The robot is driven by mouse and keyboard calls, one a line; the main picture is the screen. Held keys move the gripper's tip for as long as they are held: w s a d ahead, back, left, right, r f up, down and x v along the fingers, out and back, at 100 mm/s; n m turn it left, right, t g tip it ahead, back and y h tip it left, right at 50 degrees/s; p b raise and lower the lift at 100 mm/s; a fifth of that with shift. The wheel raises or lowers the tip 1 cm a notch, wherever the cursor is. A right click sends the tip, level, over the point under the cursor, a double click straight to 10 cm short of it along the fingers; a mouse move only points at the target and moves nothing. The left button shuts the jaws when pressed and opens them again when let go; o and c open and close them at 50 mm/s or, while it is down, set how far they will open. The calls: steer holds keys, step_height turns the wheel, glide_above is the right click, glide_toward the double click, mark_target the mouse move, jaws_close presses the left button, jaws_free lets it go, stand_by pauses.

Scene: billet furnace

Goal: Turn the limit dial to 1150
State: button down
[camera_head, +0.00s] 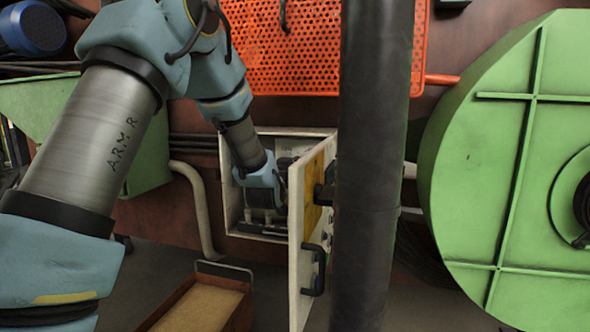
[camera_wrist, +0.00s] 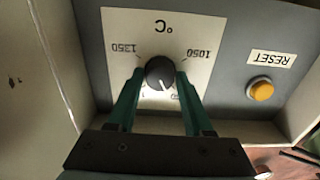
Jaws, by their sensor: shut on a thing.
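The limit dial (camera_wrist: 158,68) is a round black knob with a white pointer line, on a pale scale plate (camera_wrist: 190,25) marked °C. The plate appears upside down in the wrist view. 1350 is on the left and 1050 on the right. The pointer aims down and slightly right, towards a number partly hidden by the right finger, which I cannot read. My gripper (camera_wrist: 160,77) is shut on the dial, one green finger on each side. In the head view, my gripper (camera_head: 262,197) is inside the open cabinet (camera_head: 228,160), and the dial is hidden.
A yellow button (camera_wrist: 261,89) labelled RESET sits right of the scale plate. The cabinet door (camera_head: 305,235) stands open at its right. A dark vertical pipe (camera_head: 365,170) stands in front of it. A tray (camera_head: 205,305) sits below.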

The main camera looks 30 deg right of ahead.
steer(key=shift+a+f+n, duration=0.1)
steer(key=shift+n, duration=0.9)
steer(key=shift+c, duration=1.6)
jaws_free()
steer(key=p+v, duration=0.1)
steer(key=v, duration=0.9)
steer(key=shift+s+a, duration=0.25)
steer(key=shift+s, duration=0.05)
